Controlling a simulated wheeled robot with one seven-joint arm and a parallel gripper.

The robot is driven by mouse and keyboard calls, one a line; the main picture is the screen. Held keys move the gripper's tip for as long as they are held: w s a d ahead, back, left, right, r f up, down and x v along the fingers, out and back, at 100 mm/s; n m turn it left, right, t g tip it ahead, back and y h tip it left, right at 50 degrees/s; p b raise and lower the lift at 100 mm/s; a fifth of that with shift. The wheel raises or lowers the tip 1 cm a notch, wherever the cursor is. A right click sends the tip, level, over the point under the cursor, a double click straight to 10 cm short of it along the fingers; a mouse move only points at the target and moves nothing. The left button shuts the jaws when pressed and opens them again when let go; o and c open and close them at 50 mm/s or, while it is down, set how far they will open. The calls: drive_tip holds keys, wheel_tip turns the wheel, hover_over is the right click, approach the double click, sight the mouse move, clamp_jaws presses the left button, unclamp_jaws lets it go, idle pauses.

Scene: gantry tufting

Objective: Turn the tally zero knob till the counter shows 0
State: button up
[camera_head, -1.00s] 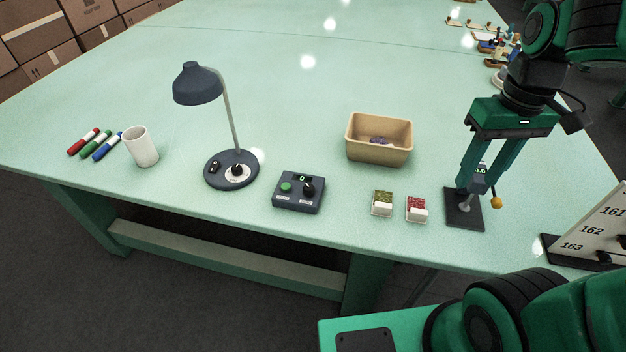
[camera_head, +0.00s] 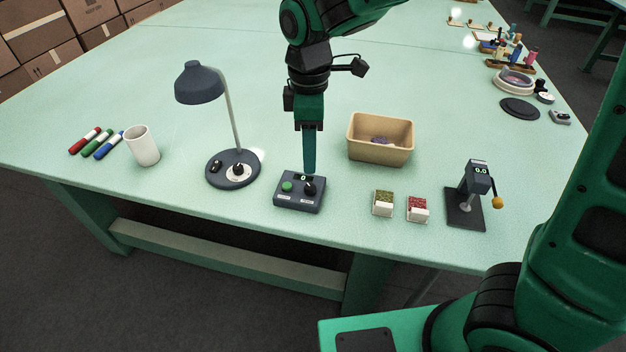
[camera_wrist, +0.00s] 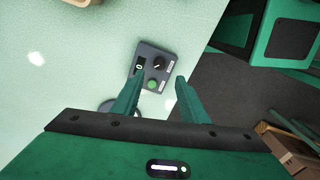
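The tally box (camera_head: 299,204) is a dark grey box near the table's front edge. It carries a black knob (camera_head: 310,188), a green button (camera_head: 287,187) and a small counter display (camera_head: 302,178) that appears to read 0. My gripper (camera_head: 309,172) points down over the box, and its fingertips appear just above and behind the knob. The wrist view shows the fingers (camera_wrist: 160,76) apart and empty, with the box, the knob (camera_wrist: 159,62) and the green button (camera_wrist: 152,85) beyond them. The exact gap to the knob cannot be told.
A desk lamp (camera_head: 200,86) stands left of the box. A tan bin (camera_head: 380,153) stands behind right, two small sample holders (camera_head: 383,209) front right. A gauge stand (camera_head: 466,214) reading 0.0 is farther right.

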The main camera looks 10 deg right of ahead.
sight(311, 187)
wheel_tip(311, 187, down, 10)
drive_tip(key=shift+d+r, duration=0.1)
drive_tip(key=shift+r, duration=0.05)
idle(0.4)
